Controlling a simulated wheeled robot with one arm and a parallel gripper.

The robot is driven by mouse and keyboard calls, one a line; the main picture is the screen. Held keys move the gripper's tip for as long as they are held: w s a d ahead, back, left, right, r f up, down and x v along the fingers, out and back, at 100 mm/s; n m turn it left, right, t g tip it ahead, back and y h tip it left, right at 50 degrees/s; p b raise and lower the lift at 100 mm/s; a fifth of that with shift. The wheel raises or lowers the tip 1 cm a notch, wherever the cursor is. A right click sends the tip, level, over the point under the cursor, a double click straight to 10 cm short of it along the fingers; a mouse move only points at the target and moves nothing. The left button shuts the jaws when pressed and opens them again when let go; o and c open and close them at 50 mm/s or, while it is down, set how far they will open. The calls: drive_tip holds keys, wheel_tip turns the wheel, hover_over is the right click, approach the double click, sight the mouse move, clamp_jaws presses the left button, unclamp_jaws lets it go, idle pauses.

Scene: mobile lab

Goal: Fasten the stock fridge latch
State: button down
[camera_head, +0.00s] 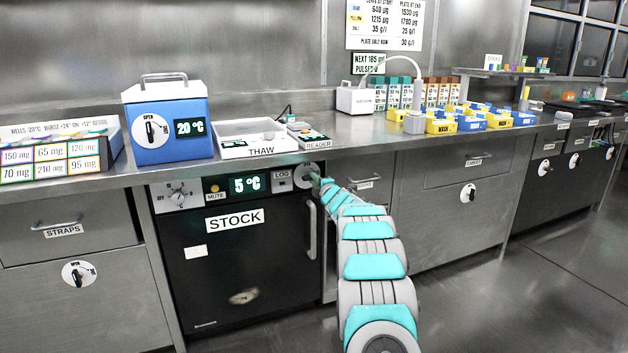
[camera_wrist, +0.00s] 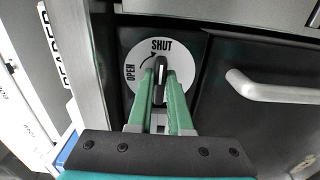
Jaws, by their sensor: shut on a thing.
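The stock fridge (camera_head: 255,260) is a dark cabinet under the counter, and its door looks closed. Its latch is a white round dial (camera_head: 303,176) at the top right, partly hidden behind my gripper (camera_head: 316,180). In the wrist view the latch dial (camera_wrist: 195,50) carries the words OPEN and SHUT with a curved arrow. Its dark latch handle (camera_wrist: 161,68) stands upright in that view, pointing at SHUT. My gripper (camera_wrist: 162,85) has its green fingers shut on this handle, one on each side.
The fridge's vertical bar handle (camera_head: 311,229) lies just below the latch; it also shows in the wrist view (camera_wrist: 285,92). A 5 °C display (camera_head: 247,185) and MUTE and LOG controls sit left of the latch. The counter edge (camera_head: 240,160) runs just above. Drawers stand on both sides.

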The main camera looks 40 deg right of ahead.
drive_tip(key=c, duration=0.8)
unclamp_jaws()
drive_tip(key=shift+c, duration=0.2)
drive_tip(key=shift+s, duration=0.15)
drive_tip(key=b+v, duration=0.1)
drive_tip(key=v, duration=0.6)
drive_tip(key=shift+s+b, duration=0.25)
drive_tip(key=shift+b, duration=0.15)
drive_tip(key=shift+a, duration=0.1)
